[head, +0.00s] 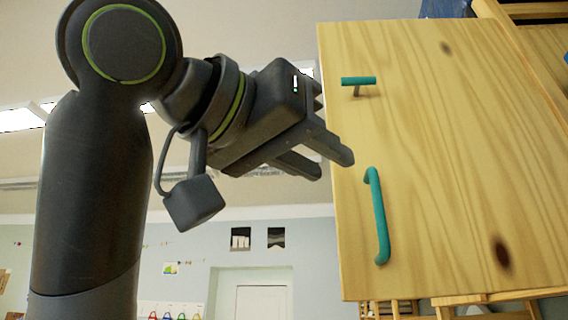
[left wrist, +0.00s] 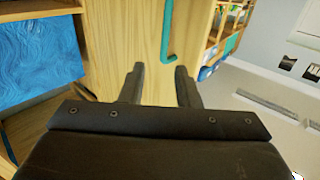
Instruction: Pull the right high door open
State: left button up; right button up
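A large pale wooden door panel (head: 450,150) fills the right of the head view. It carries a vertical teal bar handle (head: 379,220) and, above it, a short horizontal teal handle (head: 358,81). I cannot tell whether the panel stands ajar. My left gripper (head: 333,166) is open and empty, a little left of the vertical handle's top. In the left wrist view, a teal handle (left wrist: 167,32) with a hooked end shows beyond the two spread fingers (left wrist: 158,76), apart from them. My right gripper is out of view.
A wooden frame (head: 530,50) stands at the upper right, and wooden furniture (head: 480,299) shows below the panel. Open room lies left of the panel.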

pick_arm(q)
jog(key=b+v, duration=0.1)
jog(key=v, duration=0.3)
jog(key=shift+s+a, duration=0.2)
jog(key=shift+a, duration=0.05)
jog(key=shift+w, duration=0.15)
